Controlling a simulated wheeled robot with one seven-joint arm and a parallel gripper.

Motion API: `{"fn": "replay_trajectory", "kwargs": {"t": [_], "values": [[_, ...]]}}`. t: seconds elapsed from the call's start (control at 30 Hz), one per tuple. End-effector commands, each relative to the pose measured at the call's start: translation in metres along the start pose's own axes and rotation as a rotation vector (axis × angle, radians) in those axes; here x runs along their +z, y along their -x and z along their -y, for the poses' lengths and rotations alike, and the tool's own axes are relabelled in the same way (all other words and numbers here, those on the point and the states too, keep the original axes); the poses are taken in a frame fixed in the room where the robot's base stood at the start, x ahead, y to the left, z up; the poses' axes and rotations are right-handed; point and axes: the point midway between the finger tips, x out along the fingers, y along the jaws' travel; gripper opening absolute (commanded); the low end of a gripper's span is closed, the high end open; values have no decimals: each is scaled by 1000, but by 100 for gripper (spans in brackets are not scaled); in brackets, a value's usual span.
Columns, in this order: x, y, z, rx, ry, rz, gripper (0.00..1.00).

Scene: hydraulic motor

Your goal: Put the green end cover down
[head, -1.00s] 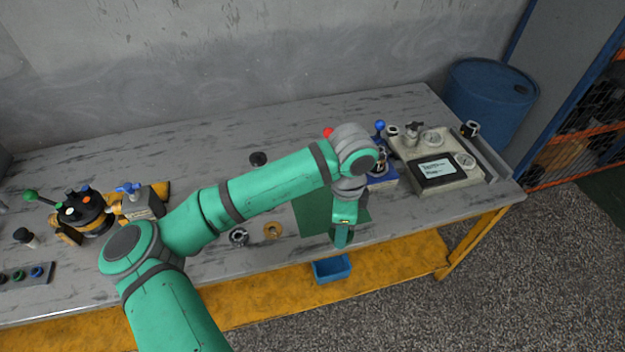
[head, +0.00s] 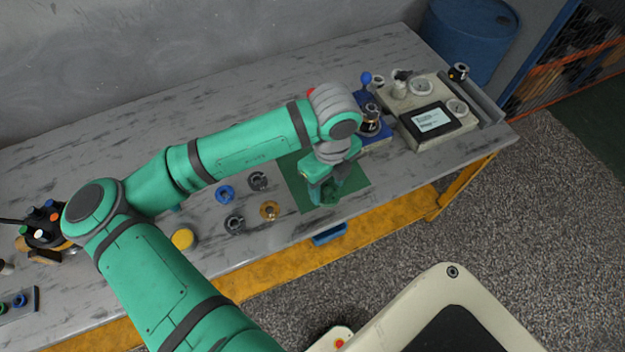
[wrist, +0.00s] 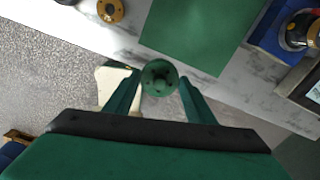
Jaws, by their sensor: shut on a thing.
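The green end cover (wrist: 160,78) is a round flanged disc with small holes and a raised centre. My gripper (wrist: 159,82) is shut on it, one finger on each side, in the wrist view. In the head view my gripper (head: 329,192) is in front of the green mat (head: 295,174), and the cover is hard to tell from the green fingers. The mat also shows in the wrist view (wrist: 200,30), bare where visible. There the cover appears apart from it, across the table's front edge in the picture. Its height is unclear.
Left of the mat lie a blue ring (head: 225,194), dark rings (head: 234,225) and a brass ring (head: 269,210). A yellow round part (head: 183,239) lies further left. A blue fixture (head: 372,130) and a panel with a screen (head: 431,121) stand right.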

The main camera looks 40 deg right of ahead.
Motion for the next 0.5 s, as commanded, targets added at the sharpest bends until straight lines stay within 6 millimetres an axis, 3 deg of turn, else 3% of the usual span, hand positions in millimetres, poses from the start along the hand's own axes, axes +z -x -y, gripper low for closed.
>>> {"fn": "replay_trajectory", "kwargs": {"t": [0.2, 0.5], "values": [[39, -31, 3, 2, 8, 1, 18], [59, -58, 9, 0, 1, 0, 18]]}}
